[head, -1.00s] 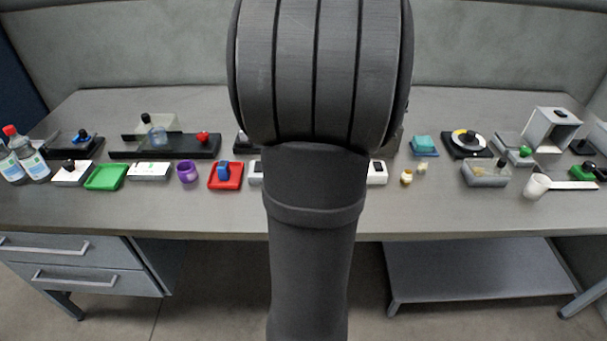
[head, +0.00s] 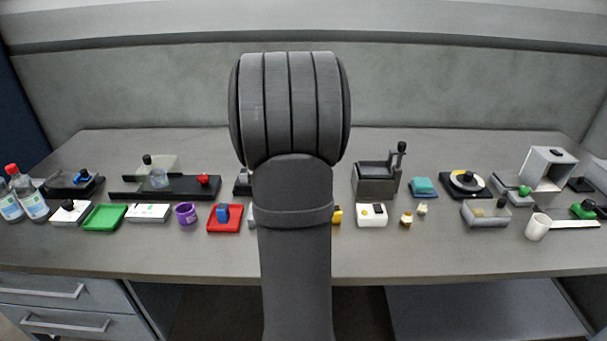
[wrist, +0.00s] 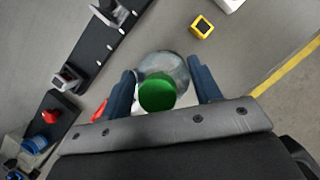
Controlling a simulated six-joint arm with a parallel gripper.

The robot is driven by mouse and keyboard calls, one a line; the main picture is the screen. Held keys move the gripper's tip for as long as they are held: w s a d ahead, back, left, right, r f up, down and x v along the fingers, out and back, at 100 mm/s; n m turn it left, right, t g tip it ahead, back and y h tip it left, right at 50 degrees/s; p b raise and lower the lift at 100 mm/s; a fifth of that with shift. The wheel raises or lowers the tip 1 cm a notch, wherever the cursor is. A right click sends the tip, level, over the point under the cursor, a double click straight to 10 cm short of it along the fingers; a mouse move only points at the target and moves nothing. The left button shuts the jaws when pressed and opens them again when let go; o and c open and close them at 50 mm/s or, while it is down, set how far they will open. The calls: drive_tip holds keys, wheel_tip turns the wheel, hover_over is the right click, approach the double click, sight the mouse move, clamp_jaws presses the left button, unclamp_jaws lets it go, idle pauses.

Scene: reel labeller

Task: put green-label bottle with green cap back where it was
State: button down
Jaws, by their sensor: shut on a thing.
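The bottle with the green cap (wrist: 157,92) is in my gripper (wrist: 164,82) in the wrist view. It is clear, and I look down on it from above, cap toward the camera. The two blue fingers stand on either side of the bottle, shut on it. Its green label does not show from this angle, and I cannot tell whether its base touches anything. In the head view my own arm fills the middle, and the gripper and held bottle are hidden. A bottle with a red cap (head: 29,199) stands at the far left of the bench, beside another clear bottle (head: 8,204).
The bench (head: 300,262) holds a row of small items. A green tray (head: 104,217), purple cup (head: 186,214) and red tray (head: 226,226) lie left. A grey box (head: 375,184) and white cup (head: 538,227) stand right. A black fixture (wrist: 95,42) and yellow block (wrist: 202,26) are near the bottle.

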drive_tip(key=shift+f, duration=1.4)
drive_tip(key=shift+f, duration=0.2)
drive_tip(key=shift+c, duration=2.3)
unclamp_jaws()
drive_tip(key=shift+r, duration=0.1)
drive_tip(key=v, duration=1.2)
drive_tip(key=shift+d+r, duration=0.1)
